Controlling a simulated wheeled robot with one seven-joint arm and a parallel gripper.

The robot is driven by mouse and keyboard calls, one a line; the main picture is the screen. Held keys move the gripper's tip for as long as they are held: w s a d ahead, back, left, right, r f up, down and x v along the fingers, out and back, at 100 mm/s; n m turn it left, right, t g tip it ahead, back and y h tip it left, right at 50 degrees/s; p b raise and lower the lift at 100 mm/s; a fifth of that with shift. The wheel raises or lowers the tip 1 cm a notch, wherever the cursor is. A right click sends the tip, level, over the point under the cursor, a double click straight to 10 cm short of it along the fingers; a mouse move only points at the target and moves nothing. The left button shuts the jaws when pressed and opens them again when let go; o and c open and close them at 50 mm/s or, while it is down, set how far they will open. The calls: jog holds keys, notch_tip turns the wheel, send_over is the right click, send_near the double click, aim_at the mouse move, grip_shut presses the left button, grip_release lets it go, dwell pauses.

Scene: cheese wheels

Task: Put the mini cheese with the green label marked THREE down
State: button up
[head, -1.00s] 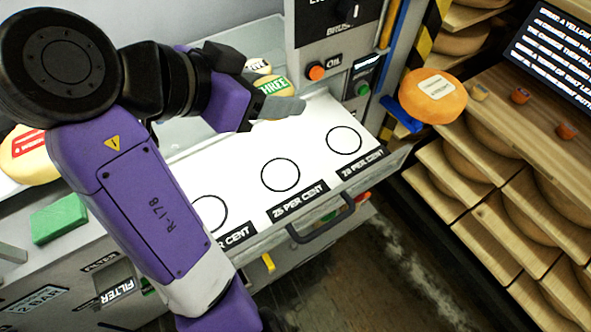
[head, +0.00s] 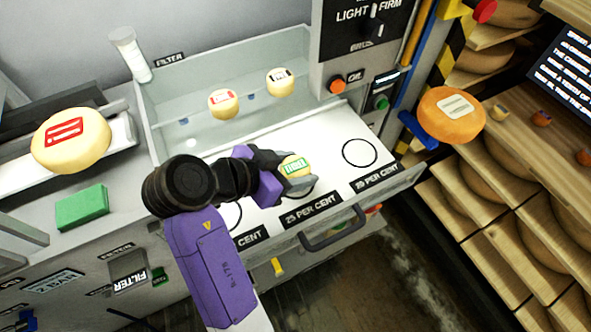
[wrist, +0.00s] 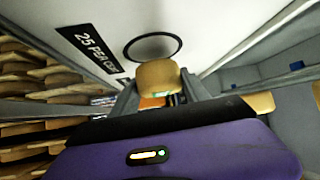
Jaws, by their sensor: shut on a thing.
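The mini cheese with the green label (head: 295,165) is between the fingers of my gripper (head: 297,180), over the white tray near the middle printed circle. In the wrist view the pale yellow cheese (wrist: 158,77) sits between the fingertips, just beside a black circle (wrist: 153,47) marked 25 PER CENT. My gripper is shut on it. Whether the cheese touches the tray (head: 335,135) is hard to tell. Part of the middle circle is hidden behind my gripper and the cheese.
A red-labelled mini cheese (head: 223,104) and a black-labelled one (head: 281,82) are in the clear-walled basin behind the tray. The right circle (head: 360,153) is empty. A large red-labelled cheese (head: 70,140), a green block (head: 82,207) and an orange cheese (head: 451,114) stand around.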

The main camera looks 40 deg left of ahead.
jog(key=shift+f, duration=1)
jog(key=shift+f, duration=0.2)
jog(key=o, duration=1.6)
jog(key=shift+r, duration=0.15)
jog(key=shift+s+r, duration=0.15)
jog(key=b+v, duration=0.2)
jog(key=v, duration=0.9)
jog(key=shift+s+a+r, duration=0.1)
jog(key=shift+s+r, duration=0.15)
